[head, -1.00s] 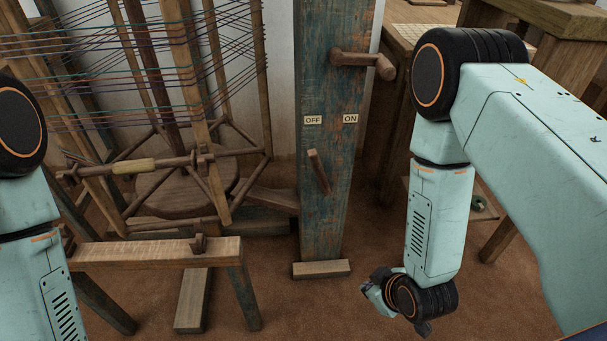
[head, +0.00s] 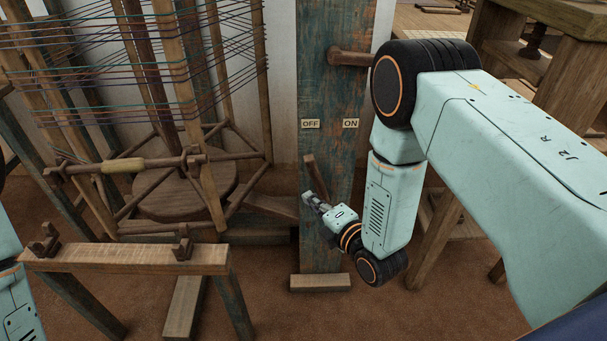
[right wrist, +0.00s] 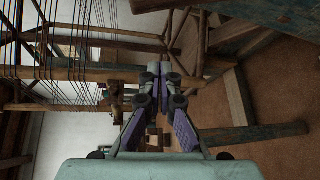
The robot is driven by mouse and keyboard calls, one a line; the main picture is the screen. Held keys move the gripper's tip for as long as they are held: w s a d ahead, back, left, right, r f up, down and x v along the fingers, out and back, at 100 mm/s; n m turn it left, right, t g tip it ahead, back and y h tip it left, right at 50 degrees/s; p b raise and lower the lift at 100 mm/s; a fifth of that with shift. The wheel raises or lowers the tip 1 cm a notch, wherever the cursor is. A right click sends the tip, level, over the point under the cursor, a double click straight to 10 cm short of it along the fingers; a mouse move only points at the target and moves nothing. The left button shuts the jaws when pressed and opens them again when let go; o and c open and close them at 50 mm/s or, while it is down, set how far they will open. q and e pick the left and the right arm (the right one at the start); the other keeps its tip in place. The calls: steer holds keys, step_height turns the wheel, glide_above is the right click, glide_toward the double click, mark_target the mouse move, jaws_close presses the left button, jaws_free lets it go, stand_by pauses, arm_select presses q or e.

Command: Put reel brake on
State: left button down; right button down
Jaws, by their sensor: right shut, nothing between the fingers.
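The brake lever (head: 312,172) is a short wooden peg on the front of the blue-green weathered post (head: 329,90). It leans with its upper end to the left, below the OFF label (head: 310,124); the ON label (head: 351,123) is to the right. My right gripper (head: 309,198) is shut and empty, in front of the post at the lever's lower end, which it partly hides. I cannot tell if they touch. In the right wrist view the closed fingers (right wrist: 160,75) point ahead with nothing between them. My left gripper is out of view.
A wooden reel frame with coloured threads (head: 200,60) stands left of the post. A wooden beam (head: 120,258) crosses the lower left. A wooden crank handle (head: 348,57) sticks out above the labels, close to my right arm.

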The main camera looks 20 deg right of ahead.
mark_target(318, 182)
steer(key=shift+r+n, duration=0.2)
steer(key=shift+n, duration=0.3)
steer(key=b+x, duration=0.4)
steer(key=x, duration=0.6)
steer(key=d, duration=0.2)
steer(key=d+r, duration=0.1)
steer(key=shift+s+d+r+b, duration=0.15)
steer(key=shift+d+b, duration=0.15)
steer(key=shift+d, duration=0.1)
steer(key=shift+d, duration=0.1)
